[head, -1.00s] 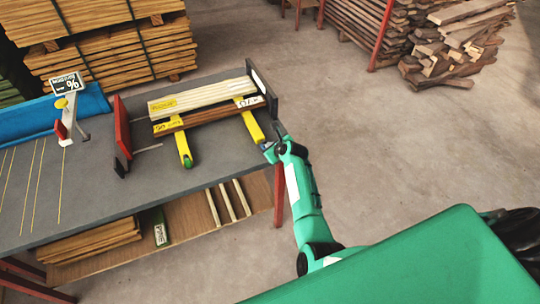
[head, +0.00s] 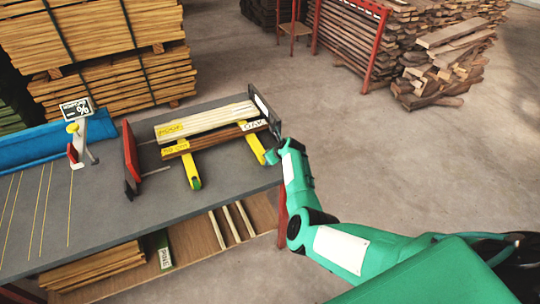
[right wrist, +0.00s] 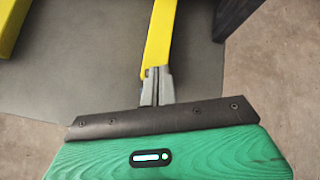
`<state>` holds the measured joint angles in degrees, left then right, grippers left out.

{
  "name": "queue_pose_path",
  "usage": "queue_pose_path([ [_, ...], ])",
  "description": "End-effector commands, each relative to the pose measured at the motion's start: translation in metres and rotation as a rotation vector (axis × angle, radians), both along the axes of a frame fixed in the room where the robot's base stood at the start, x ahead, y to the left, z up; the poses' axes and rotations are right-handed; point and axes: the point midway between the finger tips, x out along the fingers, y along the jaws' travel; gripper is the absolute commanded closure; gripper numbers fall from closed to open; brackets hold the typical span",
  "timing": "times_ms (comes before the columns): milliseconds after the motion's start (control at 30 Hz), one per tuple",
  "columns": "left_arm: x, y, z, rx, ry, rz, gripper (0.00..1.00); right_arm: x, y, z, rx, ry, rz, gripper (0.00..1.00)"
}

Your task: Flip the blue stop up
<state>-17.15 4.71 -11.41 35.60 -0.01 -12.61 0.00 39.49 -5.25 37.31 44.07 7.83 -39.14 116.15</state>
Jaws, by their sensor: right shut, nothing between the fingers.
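My right gripper (head: 272,155) is at the front right of the bench, by the near end of the right yellow bar (head: 254,148). In the right wrist view its fingers (right wrist: 157,78) are shut and empty, meeting or overlapping the end of the yellow bar (right wrist: 160,38); I cannot tell if they touch. The left yellow bar (head: 191,168) ends in a green tip. I cannot pick out a separate blue stop; the clear blue thing is a long piece (head: 40,148) at the bench's left back. My left gripper is not in view.
Pale and brown boards (head: 205,122) lie across the yellow bars, between a red plate (head: 131,160) and a dark upright plate (head: 262,105). A stand with a sign (head: 76,108) is on the left. The grey bench top (head: 110,220) is clear in front.

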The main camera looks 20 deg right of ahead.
Motion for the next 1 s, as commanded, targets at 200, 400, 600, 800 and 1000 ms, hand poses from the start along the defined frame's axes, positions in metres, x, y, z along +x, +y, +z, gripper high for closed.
queue_pose_path([
  [200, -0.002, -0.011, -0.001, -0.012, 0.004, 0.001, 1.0, 0.002, 0.0, -0.001, -0.001, 0.031, 0.0, 1.0],
  [400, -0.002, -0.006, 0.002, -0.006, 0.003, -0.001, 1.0, 0.002, 0.0, 0.003, -0.001, 0.03, 0.001, 1.0],
  [600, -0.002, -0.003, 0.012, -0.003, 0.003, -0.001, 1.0, 0.002, 0.0, 0.013, -0.001, 0.029, 0.001, 1.0],
  [800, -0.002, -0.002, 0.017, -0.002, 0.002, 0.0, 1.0, 0.002, 0.0, 0.017, -0.001, 0.029, 0.001, 1.0],
  [1000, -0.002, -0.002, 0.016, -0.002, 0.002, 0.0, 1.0, 0.002, 0.0, 0.016, -0.001, 0.029, 0.0, 1.0],
])
